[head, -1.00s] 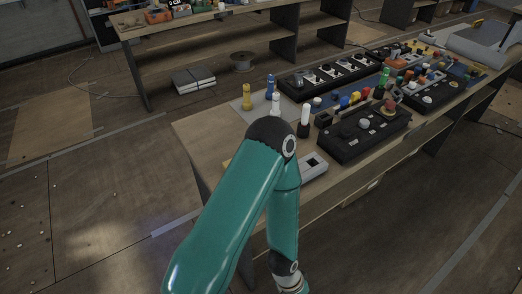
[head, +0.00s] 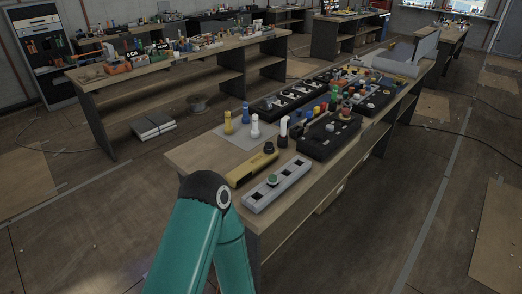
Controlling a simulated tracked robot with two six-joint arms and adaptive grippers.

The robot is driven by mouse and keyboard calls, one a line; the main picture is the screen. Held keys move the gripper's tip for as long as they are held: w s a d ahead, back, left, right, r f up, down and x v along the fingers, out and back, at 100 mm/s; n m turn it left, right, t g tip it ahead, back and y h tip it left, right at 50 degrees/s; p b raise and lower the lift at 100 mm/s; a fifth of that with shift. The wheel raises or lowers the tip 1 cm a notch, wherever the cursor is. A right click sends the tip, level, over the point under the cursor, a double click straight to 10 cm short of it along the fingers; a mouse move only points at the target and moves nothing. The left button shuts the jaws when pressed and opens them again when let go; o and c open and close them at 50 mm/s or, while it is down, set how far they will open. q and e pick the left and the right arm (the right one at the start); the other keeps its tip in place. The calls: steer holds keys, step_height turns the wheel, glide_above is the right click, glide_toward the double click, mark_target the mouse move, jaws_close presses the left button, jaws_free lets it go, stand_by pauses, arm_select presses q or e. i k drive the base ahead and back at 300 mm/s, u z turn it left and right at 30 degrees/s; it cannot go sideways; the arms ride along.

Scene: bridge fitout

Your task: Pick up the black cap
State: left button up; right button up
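Several small dark parts lie on the near workbench (head: 195,155), and I cannot tell for certain which is the black cap. A small black round piece (head: 283,141) stands beside the white post with a dark top (head: 284,125). A black round knob (head: 268,148) sits on the yellow control box (head: 250,168). One teal arm of mine rises from the bottom, its elbow in front of the bench's near end. Neither gripper shows in the head view.
A grey box with a green button (head: 273,181) lies at the bench's near edge. Yellow, blue and white figure-like pieces (head: 229,122) stand on a grey mat. Black panels (head: 328,136) with knobs crowd the bench further along. The near left corner is bare.

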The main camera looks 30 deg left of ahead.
mark_target(269, 145)
steer(key=u, duration=1.05)
steer(key=i, duration=0.75)
steer(key=u, duration=0.2)
